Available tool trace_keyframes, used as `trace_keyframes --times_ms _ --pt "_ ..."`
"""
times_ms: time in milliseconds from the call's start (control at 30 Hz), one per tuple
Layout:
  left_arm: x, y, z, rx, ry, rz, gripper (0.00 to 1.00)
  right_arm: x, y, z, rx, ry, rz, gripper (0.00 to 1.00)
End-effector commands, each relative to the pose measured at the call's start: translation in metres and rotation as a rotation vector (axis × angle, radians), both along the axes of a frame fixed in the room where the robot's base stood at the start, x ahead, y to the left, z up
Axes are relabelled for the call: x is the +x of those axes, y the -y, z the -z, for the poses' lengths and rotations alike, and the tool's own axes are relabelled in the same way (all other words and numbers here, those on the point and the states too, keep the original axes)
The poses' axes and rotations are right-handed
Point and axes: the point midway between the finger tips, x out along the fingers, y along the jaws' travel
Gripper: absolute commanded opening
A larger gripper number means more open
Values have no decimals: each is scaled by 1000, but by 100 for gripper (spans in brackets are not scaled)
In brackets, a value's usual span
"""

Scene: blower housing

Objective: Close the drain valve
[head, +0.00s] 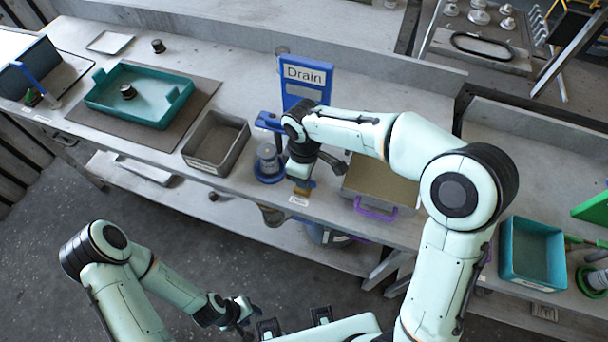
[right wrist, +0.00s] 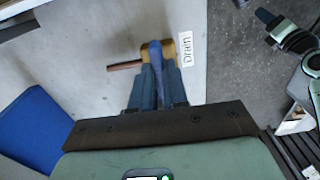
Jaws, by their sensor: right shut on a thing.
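The drain valve has a brass body (right wrist: 152,50) with a blue lever handle (right wrist: 157,78) and a copper-coloured pipe (right wrist: 124,66) to its left in the right wrist view. The white "Drain" label (right wrist: 186,49) lies beside it. In that view the lever runs from the brass body towards my gripper, roughly across the pipe. My right gripper (right wrist: 158,90) is shut on the lever, one finger on each side. In the head view the valve (head: 302,190) shows at the bench's front edge, partly hidden under my right gripper (head: 301,182). My left gripper (head: 240,311) hangs over the floor, away from the valve; its fingers are unclear.
A blue "Drain" sign (head: 306,75) stands behind the valve. A clear cup on a blue base (head: 269,165) is close on the left, with a grey bin (head: 216,143) beyond. A tan box with a purple handle (head: 376,209) sits to the right.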

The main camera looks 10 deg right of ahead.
Motion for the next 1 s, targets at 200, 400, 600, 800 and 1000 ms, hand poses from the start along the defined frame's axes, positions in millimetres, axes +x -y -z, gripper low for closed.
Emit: trace_keyframes --times_ms 200,400,600,800,1000 --pt "0 0 0 0 0 0 39 0 -1 0 3 0 4 33" --pt "0 0 0 0 0 0 39 0 0 0 1 0 2 39" --pt "1 0 -1 0 0 0 39 1 0 -5 2 1 1 39" --pt "4 0 -6 0 4 0 39 1 -1 -39 2 5 1 39" --pt "10 0 -15 -1 11 0 39 1 -1 -86 3 6 1 39"
